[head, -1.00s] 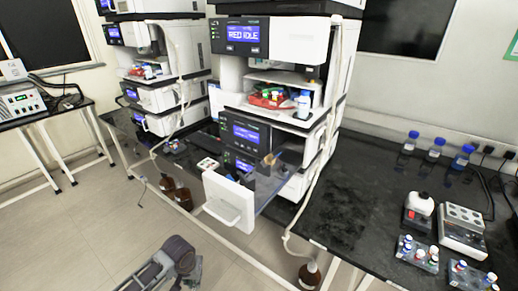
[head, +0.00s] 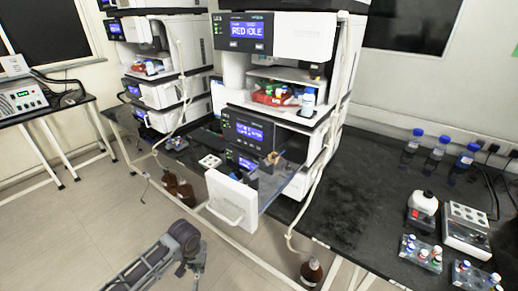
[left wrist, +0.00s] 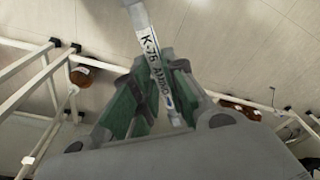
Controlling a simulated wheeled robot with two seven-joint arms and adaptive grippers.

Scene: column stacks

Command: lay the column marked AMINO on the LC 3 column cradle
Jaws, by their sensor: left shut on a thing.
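The column marked AMINO (left wrist: 148,38) is a slim white tube with a label reading K-76 Amino in the left wrist view. My left gripper (left wrist: 160,82) is shut on it between green finger pads. In the head view my left gripper (head: 188,258) hangs over the floor, in front of and below the LC 3 stack (head: 262,30); the column cannot be made out there. An open drawer with a white front (head: 232,200) and clear sides juts out of this stack. A small tan part (head: 271,158) shows at its back; I cannot tell whether it is the cradle. My right gripper is not in view.
A second instrument stack (head: 160,65) stands to the left. The black bench (head: 350,205) on the right holds blue-capped bottles (head: 437,155), vial racks (head: 421,254) and a white block (head: 467,225). A tube hangs to a brown bottle (head: 311,271). Floor before the drawer is open.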

